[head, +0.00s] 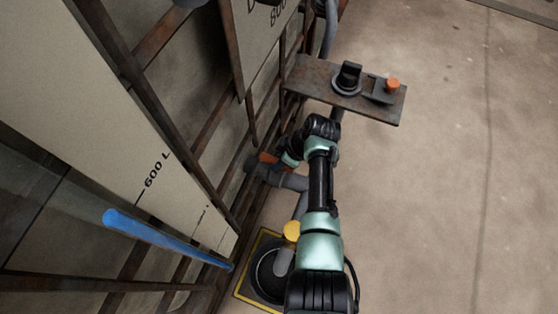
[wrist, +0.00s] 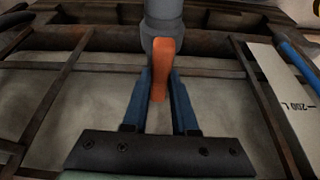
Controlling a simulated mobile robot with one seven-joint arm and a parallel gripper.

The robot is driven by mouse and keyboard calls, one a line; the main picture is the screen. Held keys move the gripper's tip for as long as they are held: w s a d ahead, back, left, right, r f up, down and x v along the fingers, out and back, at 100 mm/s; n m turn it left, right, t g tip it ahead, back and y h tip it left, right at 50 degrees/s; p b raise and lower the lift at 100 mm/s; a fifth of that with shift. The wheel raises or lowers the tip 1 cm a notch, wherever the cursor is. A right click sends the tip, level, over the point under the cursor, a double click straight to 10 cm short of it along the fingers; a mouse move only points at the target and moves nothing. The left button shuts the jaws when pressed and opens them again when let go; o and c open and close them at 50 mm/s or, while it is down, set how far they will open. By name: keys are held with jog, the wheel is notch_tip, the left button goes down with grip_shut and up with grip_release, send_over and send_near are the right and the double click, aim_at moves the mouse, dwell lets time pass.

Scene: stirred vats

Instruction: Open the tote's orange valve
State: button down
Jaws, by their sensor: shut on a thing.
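The orange valve handle (head: 268,158) is at the low side of the caged tote, by a grey pipe fitting (head: 252,163). In the wrist view the handle (wrist: 160,60) stands upright in the picture, in front of a grey pipe (wrist: 163,18). My gripper (wrist: 161,80) has its two blue fingers on either side of the handle and is shut on it. In the head view my wrist mostly hides the gripper (head: 285,160) and part of the valve.
A rusty panel (head: 315,82) with a black knob (head: 348,76) and an orange button (head: 392,84) stands close beyond my arm. A grey pipe (head: 290,181) and yellow cap (head: 291,231) lie near my forearm. Rusty cage bars flank the valve. Floor at right is clear.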

jog(key=shift+n, duration=0.4)
jog(key=c, duration=0.7)
grip_release()
jog(key=p+v, duration=0.4)
jog(key=v, duration=0.9)
jog(key=shift+w+p, duration=0.2)
jog(key=shift+p, duration=0.15)
